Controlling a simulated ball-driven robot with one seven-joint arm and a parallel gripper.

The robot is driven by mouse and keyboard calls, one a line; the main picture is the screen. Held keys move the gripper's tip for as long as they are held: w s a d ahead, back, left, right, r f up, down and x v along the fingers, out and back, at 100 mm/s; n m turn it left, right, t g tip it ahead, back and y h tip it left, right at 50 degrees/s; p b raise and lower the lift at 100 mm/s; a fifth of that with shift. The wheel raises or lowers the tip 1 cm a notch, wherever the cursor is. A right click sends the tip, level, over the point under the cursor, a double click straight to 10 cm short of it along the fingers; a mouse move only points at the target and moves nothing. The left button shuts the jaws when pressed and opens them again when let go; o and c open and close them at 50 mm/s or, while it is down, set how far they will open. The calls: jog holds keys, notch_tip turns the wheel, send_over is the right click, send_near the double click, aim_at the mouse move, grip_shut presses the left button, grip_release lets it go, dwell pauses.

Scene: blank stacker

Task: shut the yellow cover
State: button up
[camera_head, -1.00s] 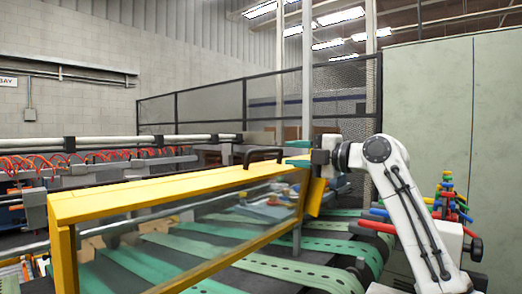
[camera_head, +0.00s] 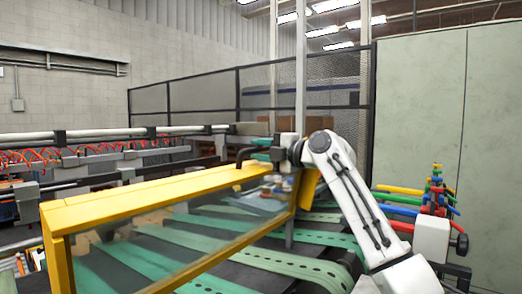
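The yellow cover (camera_head: 128,203) is a long yellow frame with a clear front panel, running from the lower left to the middle of the head view. Belts show through the panel. A black bar handle (camera_head: 241,155) stands on its top near the right end. My gripper (camera_head: 262,150) is at the right end of this handle, with its two green fingers apart, one above the other. The handle's right end appears to lie between them, but contact cannot be made out. My wrist hides part of the cover's right end.
Green perforated belts (camera_head: 277,264) run under and in front of the cover. A machine rail with orange hoses (camera_head: 30,158) stands behind it at the left. A mesh fence (camera_head: 206,98) and a pale green wall panel (camera_head: 425,110) stand behind. Coloured levers (camera_head: 440,195) are at the right.

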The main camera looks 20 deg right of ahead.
grip_shut()
jog(key=shift+f, duration=0.2)
